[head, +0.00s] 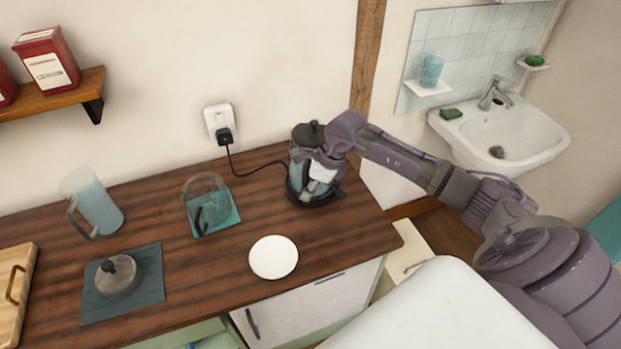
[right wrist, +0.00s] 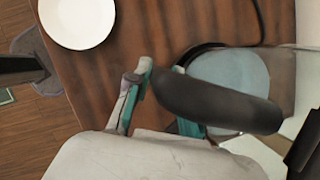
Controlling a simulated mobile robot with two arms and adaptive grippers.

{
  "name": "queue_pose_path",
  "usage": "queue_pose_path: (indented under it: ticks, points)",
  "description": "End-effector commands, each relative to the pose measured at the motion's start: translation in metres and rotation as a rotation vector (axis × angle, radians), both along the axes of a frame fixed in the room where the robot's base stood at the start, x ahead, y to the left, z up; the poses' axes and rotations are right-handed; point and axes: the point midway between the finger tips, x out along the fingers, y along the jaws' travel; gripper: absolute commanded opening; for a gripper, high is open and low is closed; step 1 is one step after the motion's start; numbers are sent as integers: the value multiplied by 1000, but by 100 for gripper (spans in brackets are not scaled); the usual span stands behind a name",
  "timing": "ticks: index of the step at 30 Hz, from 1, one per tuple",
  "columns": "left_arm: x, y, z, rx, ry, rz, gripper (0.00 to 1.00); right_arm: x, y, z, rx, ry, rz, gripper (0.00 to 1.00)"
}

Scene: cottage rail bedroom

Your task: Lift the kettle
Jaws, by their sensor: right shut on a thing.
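The kettle (head: 297,170) is clear-sided with a black lid and bluish water inside. It stands upright at its round black base (head: 297,198) near the right end of the wooden counter; I cannot tell whether it is raised off the base. My right gripper (head: 322,174) is at the kettle's right side, shut on its handle, and hides part of the body. In the right wrist view the dark handle (right wrist: 225,105) crosses between the gripper fingers (right wrist: 160,105), with the bluish kettle body (right wrist: 232,68) beyond. My left gripper is not in view.
A black cord (head: 262,168) runs from the wall socket (head: 221,122) towards the kettle base.

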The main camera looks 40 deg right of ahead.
Motion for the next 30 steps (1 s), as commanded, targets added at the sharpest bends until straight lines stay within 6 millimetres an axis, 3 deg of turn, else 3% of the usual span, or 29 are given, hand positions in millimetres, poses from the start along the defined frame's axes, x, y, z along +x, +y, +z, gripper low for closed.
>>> queue_pose_path:
  ticks: [13,24,30]
  points:
    - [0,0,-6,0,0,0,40,1,-1,10,0,-3,-1,0]
    - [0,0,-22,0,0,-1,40,2,-1,42,-1,-10,0,0]
    - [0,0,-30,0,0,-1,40,-20,-8,53,-4,-7,-1,0]
